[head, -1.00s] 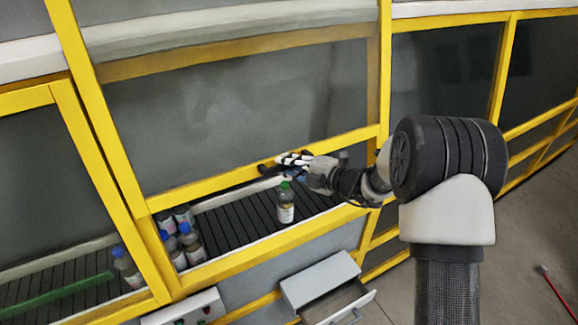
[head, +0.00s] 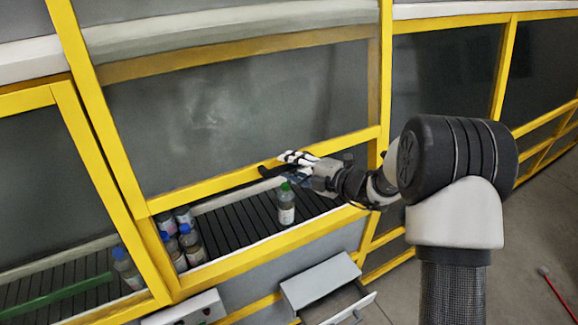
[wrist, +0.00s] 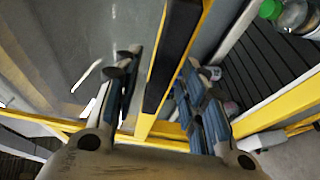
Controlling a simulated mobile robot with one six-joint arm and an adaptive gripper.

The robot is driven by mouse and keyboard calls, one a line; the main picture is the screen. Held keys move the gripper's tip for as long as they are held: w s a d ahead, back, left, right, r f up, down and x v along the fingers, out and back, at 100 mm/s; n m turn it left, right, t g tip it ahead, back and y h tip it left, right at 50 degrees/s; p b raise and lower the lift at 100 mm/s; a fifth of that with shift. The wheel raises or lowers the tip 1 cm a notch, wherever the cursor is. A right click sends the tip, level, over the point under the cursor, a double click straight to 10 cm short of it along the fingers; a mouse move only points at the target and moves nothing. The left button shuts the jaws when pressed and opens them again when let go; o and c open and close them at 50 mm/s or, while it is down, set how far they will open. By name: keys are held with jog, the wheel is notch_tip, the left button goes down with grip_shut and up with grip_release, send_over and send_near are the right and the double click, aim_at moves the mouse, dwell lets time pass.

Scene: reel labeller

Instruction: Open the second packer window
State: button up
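The packer window is a dark glass pane (head: 240,105) in a yellow frame. Its yellow lower bar (head: 210,189) stands above the sill, leaving a gap over the conveyor. A black handle (head: 268,170) sits on this bar; in the wrist view, the black handle (wrist: 172,55) runs along the yellow bar (wrist: 203,25). My gripper (head: 290,163) is at the bar, beside the handle. In the wrist view, my gripper (wrist: 160,78) is open, its fingers on either side of the handle and bar with gaps visible. Whether a finger touches is unclear.
A green-capped bottle (head: 286,208) stands on the slatted conveyor (head: 235,225) just below my gripper. Several blue-capped bottles (head: 190,240) stand at the left. An open drawer (head: 325,285) juts out below the sill. Yellow posts (head: 100,140) flank the window.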

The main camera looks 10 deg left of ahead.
jog(key=v, duration=1.1)
jog(key=s+a+f+n+g+h+b, duration=0.25)
jog(key=s+n+b, duration=0.35)
jog(key=s+n, duration=0.45)
jog(key=s+a+f+n+g+h+b, duration=0.1)
jog(key=s+f+n+g+b, duration=0.4)
jog(key=s+n, duration=0.55)
jog(key=s+d+f+n+t+h+b, duration=0.2)
jog(key=s+d+f+n+h+b, duration=0.2)
jog(key=n, duration=0.7)
jog(key=s+d+f+n+t+h+b, duration=0.1)
jog(key=s+d+f+n+h+b, duration=0.4)
jog(key=s+d+n+b, duration=0.4)
jog(key=d+n+b, duration=0.1)
jog(key=d+n, duration=0.1)
jog(key=shift+f+n+t, duration=0.2)
jog(key=shift+n+t, duration=0.1)
jog(key=shift+t, duration=0.05)
